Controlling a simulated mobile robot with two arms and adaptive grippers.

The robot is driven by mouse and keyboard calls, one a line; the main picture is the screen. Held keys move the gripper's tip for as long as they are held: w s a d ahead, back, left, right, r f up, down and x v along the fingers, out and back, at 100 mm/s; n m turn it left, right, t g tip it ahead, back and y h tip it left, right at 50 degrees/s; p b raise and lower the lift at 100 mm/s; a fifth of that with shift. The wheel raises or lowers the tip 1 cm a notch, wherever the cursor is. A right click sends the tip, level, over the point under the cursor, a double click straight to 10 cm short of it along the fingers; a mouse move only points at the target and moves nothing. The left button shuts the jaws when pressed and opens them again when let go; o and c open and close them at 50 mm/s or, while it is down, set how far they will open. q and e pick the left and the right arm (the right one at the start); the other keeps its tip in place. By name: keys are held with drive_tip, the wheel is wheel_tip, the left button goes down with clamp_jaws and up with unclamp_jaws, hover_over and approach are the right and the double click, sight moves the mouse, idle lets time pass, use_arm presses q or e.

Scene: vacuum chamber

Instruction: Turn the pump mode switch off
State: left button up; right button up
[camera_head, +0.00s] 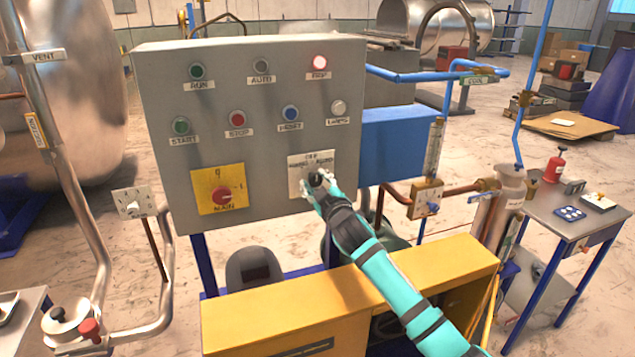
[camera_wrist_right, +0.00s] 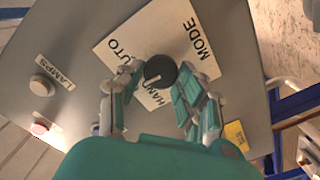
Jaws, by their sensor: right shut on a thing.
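The pump mode switch is a dark round knob (camera_wrist_right: 160,71) on a white square plate (camera_head: 297,183) at the lower right of the grey control panel (camera_head: 265,130). My left gripper is not in view.
A red MAIN switch (camera_head: 222,194) on a yellow plate sits left of the mode switch. Lamps and buttons, with a lit red lamp (camera_head: 320,62), fill the panel above. A yellow cabinet (camera_head: 270,325) stands below. A valve block (camera_head: 426,200) with pipes is close on the right.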

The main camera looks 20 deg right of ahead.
drive_tip(key=shift+n, duration=0.5)
drive_tip(key=o, duration=1.1)
drive_tip(key=s, duration=1.2)
drive_tip(key=shift+d, duration=0.15)
